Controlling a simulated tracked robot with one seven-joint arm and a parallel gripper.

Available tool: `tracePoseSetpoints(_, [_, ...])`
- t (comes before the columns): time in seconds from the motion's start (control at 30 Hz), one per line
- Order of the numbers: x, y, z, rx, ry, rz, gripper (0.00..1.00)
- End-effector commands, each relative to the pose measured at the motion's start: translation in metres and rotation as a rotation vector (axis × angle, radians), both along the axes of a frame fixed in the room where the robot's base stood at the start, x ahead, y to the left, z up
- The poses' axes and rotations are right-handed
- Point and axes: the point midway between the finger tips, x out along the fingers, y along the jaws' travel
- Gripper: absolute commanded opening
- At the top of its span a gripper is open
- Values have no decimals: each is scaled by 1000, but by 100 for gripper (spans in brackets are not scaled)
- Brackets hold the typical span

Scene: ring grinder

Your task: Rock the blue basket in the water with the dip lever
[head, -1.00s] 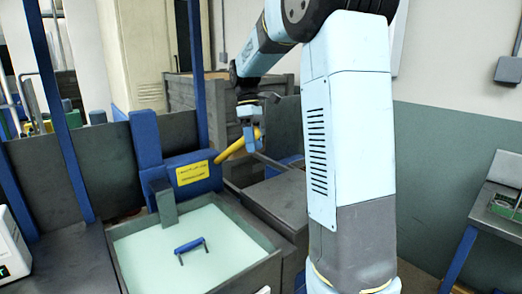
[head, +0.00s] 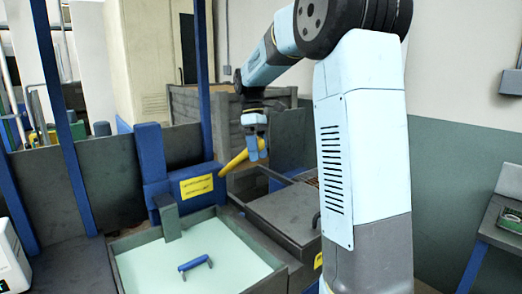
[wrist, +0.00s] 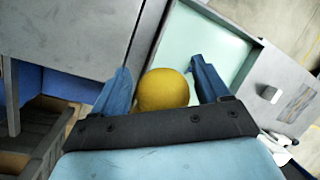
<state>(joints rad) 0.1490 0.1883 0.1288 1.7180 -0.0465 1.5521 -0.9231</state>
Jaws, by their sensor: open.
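The yellow dip lever (head: 234,163) slants up to the right from a blue housing behind the water tank (head: 278,274). My gripper (head: 257,148) is at the lever's upper end. In the wrist view, the lever's rounded yellow end (wrist: 163,90) lies between the two blue fingers of my gripper (wrist: 161,72), which are open, with gaps on both sides. A blue handle (head: 195,262), apparently the basket's, rises from the pale green water. The basket body is hidden under the water. The lever's shaft is hidden behind its end in the wrist view.
A yellow label (head: 196,186) marks the blue housing. A grey lidded box (head: 285,212) stands right of the tank. Dark panels (head: 105,180) and blue posts stand at the left. A side bench (head: 505,225) is at the right edge.

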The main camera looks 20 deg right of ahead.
Motion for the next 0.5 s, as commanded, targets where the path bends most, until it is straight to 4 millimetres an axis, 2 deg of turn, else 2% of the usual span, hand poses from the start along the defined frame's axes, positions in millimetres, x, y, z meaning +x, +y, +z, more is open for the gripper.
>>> tracePoseSetpoints(0.23, [5, 0, 13, 0, 0, 0, 75])
tracePoseSetpoints(0.5, [22, 2, 60, 0, -2, 1, 75])
